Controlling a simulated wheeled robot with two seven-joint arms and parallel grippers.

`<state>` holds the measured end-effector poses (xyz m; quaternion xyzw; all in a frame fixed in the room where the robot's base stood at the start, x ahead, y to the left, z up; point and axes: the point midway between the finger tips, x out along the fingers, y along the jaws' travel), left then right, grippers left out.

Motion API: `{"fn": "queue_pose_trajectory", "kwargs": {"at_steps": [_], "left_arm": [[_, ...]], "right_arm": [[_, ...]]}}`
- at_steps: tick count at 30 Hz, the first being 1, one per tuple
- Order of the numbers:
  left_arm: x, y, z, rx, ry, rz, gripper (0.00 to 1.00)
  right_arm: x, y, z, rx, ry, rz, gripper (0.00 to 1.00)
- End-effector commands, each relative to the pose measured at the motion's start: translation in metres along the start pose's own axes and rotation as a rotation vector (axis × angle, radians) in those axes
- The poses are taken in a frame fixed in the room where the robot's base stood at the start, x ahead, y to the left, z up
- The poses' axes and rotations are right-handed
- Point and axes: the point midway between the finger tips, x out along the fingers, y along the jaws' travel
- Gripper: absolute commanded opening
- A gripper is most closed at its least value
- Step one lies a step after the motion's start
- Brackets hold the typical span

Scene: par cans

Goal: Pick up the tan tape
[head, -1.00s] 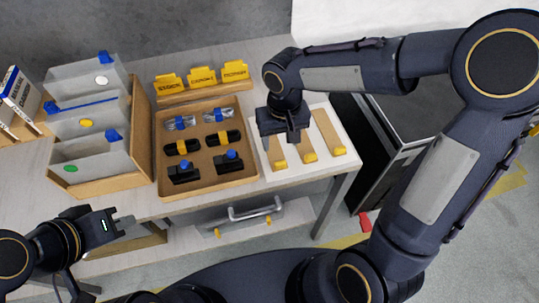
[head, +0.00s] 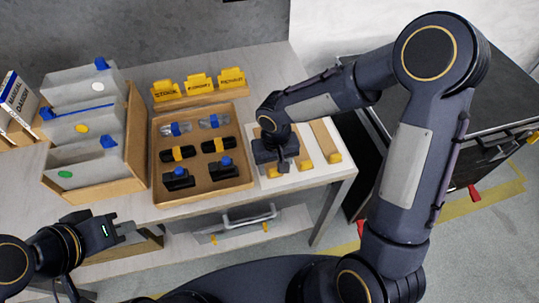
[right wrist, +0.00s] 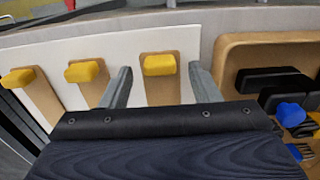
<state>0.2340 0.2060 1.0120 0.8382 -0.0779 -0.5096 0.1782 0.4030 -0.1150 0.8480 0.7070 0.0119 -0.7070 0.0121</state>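Three tan tape strips with yellow end blocks lie side by side on a white board (head: 310,183). In the head view, the right strip (head: 322,136) and middle strip (head: 301,148) show; the left one is mostly hidden under my right gripper (head: 275,168), with its yellow end peeking out. In the right wrist view, my right gripper (right wrist: 160,86) is open, its fingers on either side of the tan strip nearest the tray (right wrist: 162,92). I cannot tell whether they touch it. My left gripper (head: 128,231) is off the table's front left; its fingers are unclear.
A tan tray (head: 203,192) with several clips and black parts stands left of the board. Yellow labels (head: 199,83) stand behind it. A file box (head: 138,150) is further left. A drawer with a handle (head: 250,218) is below the table's front edge. A dark cabinet (head: 440,120) is at right.

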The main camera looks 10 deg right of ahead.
Motion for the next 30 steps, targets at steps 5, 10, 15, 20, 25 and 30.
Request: {"fn": "queue_pose_trajectory", "kwargs": {"at_steps": [5,10,15,20,25,30], "left_arm": [[0.0,0.0,0.0,0.0,0.0,0.0,0.0],[0.0,0.0,0.0,0.0,0.0,0.0,0.0],[0.0,0.0,0.0,0.0,0.0,0.0,0.0],[0.0,0.0,0.0,0.0,0.0,0.0,0.0],[-0.001,0.001,-0.001,0.0,0.0,0.0,0.0],[0.001,-0.001,0.001,0.0,0.0,0.0,0.0]], "right_arm": [[0.0,0.0,0.0,0.0,0.0,0.0,0.33],[0.0,0.0,0.0,0.0,0.0,0.0,0.11],[-0.001,0.0,0.0,0.0,0.0,0.0,0.1],[-0.004,0.0,0.0,0.0,0.002,-0.001,0.1],[-0.02,0.0,-0.001,0.001,0.005,-0.001,0.1],[-0.049,-0.016,0.004,-0.006,0.008,-0.002,0.1]]}}
